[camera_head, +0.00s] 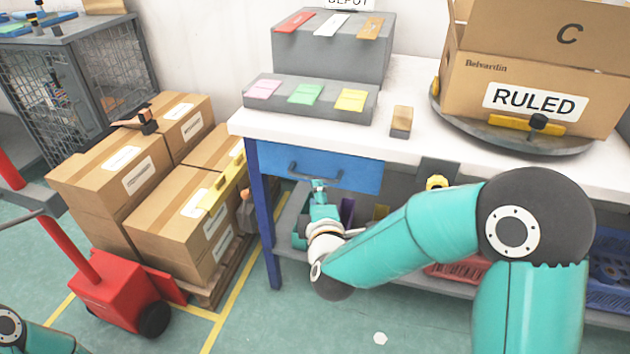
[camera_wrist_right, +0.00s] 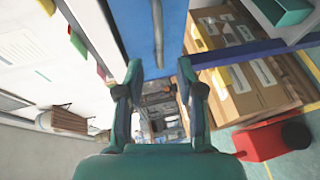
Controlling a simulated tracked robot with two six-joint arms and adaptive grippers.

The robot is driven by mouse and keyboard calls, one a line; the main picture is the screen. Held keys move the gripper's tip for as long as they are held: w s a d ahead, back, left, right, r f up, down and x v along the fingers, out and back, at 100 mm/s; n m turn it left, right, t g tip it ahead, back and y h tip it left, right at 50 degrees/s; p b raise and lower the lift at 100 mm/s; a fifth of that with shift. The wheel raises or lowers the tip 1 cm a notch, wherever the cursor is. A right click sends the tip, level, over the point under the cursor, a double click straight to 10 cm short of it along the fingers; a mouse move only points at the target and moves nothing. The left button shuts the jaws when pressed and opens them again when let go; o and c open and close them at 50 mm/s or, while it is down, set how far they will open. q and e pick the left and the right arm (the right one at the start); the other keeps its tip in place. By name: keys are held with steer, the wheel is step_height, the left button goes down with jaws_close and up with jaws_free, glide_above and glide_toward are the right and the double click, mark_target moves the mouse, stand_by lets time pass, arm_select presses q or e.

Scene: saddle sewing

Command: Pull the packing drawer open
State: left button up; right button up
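The packing drawer (camera_head: 345,172) has a blue front under the white tabletop and looks closed. Its dark bar handle (camera_head: 314,175) is on the front. My right gripper (camera_head: 319,184) is just in front of and below the handle. In the right wrist view, the drawer front (camera_wrist_right: 138,28) and the handle (camera_wrist_right: 158,35) lie ahead of the fingers. The fingers of my right gripper (camera_wrist_right: 160,72) are apart, with nothing seen held between them. My left gripper is not in view; only part of my left arm shows at the lower left.
The white table (camera_head: 405,155) carries a grey tray (camera_head: 310,108) with coloured cards and a RULED carton (camera_head: 520,85) on a turntable. Stacked cartons (camera_head: 170,215) and a red pallet truck (camera_head: 110,295) stand left of the blue table leg (camera_head: 262,215). Floor in front is mostly clear.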

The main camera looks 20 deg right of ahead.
mark_target(313, 177)
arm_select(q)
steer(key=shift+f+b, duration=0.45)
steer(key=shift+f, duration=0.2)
arm_select(e)
steer(key=x, duration=0.8)
steer(key=shift+w, duration=0.1)
jaws_close()
